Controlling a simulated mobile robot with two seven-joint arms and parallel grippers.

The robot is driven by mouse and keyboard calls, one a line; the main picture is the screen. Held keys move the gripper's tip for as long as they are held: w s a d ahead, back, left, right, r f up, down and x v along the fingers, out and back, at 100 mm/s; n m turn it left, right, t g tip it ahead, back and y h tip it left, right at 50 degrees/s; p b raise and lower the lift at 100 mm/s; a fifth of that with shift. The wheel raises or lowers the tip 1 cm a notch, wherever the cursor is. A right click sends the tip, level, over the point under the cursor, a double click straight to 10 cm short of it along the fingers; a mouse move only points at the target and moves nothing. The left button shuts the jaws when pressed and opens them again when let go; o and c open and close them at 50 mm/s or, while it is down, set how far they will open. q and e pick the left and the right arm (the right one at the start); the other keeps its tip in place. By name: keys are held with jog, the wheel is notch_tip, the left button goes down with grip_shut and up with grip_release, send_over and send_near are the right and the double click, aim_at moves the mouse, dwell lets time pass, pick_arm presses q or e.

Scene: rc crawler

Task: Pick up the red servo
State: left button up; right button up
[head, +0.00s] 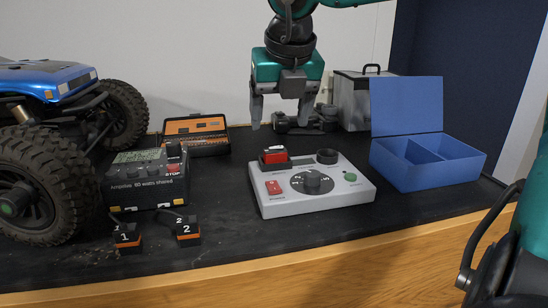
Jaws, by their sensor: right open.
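The red servo (274,155) sits in a black holder at the back left of the light grey control box (330,201), in the middle of the bench. My right gripper (280,120) hangs above and just behind the servo in the picture, fingers pointing down. Its jaws are open, with nothing between them. A clear gap shows between the fingertips and the servo. My left gripper is not in view.
A blue lidded box (428,179) stands open at the right with two compartments. A dark charger box (146,187), an orange-trimmed case (196,137) and a blue crawler (45,150) are at the left. A grey case (354,98) stands behind.

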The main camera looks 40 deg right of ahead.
aim_at(276, 151)
jog(key=x, duration=0.7)
jog(key=shift+p, duration=0.3)
jog(key=c, duration=0.3)
jog(key=shift+r, duration=0.1)
jog(key=c, duration=0.8)
jog(key=shift+c, duration=0.2)
